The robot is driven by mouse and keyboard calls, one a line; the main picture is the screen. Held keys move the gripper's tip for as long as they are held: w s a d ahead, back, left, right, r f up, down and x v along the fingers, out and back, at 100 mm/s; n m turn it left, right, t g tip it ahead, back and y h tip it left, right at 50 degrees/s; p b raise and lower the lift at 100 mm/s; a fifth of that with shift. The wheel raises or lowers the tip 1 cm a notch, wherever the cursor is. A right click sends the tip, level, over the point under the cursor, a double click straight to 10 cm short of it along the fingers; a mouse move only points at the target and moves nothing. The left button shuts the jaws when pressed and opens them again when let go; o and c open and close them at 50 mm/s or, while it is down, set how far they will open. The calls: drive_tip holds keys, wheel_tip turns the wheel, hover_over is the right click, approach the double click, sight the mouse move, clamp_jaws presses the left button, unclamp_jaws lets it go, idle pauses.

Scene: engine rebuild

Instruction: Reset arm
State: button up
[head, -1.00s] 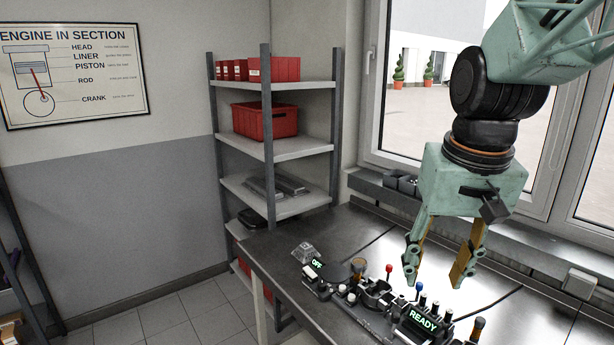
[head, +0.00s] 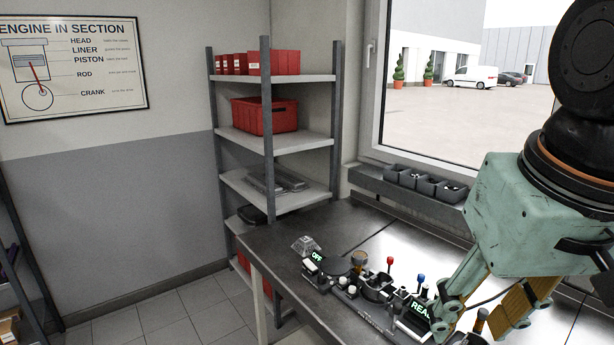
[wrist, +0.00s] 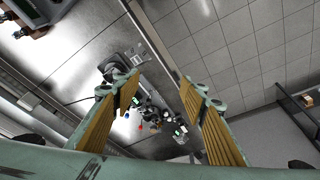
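My gripper (head: 482,318) is pale green with ochre finger pads. It hangs at the lower right of the head view, in front of the bench fixture. In the wrist view my gripper (wrist: 160,112) has its two fingers wide apart, with nothing between the pads. The fixture (head: 362,290) on the dark bench carries a red-knobbed lever, a blue-knobbed lever, an OFF display (head: 317,257) and a READY display (head: 420,308). My gripper partly hides the READY display in the head view. The fixture also shows small, beyond the fingers, in the wrist view (wrist: 160,118).
The metal bench (head: 290,240) runs along the window, with grey bins (head: 425,184) on the sill. A shelf rack (head: 290,144) with red boxes stands at the back left. An engine diagram (head: 70,70) hangs on the wall. The floor left of the bench is clear.

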drive_tip(key=s+f+b, duration=0.1)
drive_tip(key=s+f, duration=0.1)
drive_tip(key=s, duration=0.4)
drive_tip(key=shift+s+a+t, duration=0.2)
drive_tip(key=shift+s+t, duration=0.1)
drive_tip(key=shift+s, duration=0.05)
